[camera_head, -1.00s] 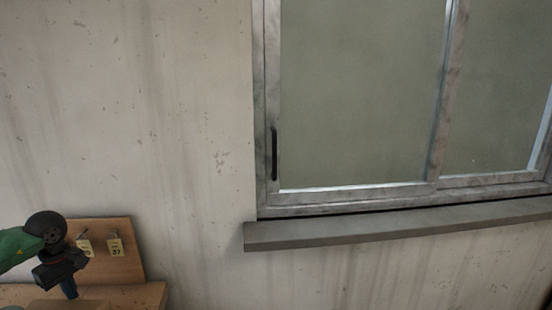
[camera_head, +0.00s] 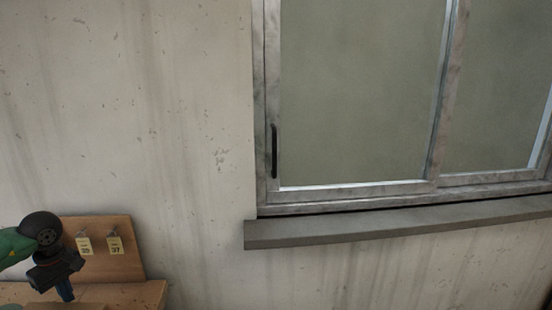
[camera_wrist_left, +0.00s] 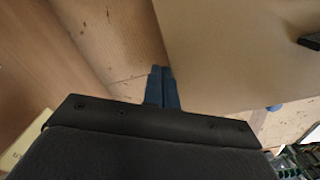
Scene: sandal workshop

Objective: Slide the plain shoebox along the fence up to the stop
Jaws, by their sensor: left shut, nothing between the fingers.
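In the left wrist view a large plain tan surface (camera_wrist_left: 235,50), which looks like the shoebox, fills the upper right. My left gripper (camera_wrist_left: 163,72) is shut and empty, its fingertips right beside the near left edge of this surface; I cannot tell whether they touch. A brown wooden face (camera_wrist_left: 40,65) on the left may be the fence, but I cannot be sure. In the head view my left gripper (camera_head: 66,292) points down over the bench at the lower left; the box is not clear there. I cannot make out the stop. My right gripper is not in view.
A wooden board (camera_head: 105,262) with two numbered tags on hooks stands at the back of the bench (camera_head: 145,293). A window (camera_head: 360,90) with a grey sill (camera_head: 400,225) is on the wall. In the wrist view a dark piece (camera_wrist_left: 311,42) shows at the right edge.

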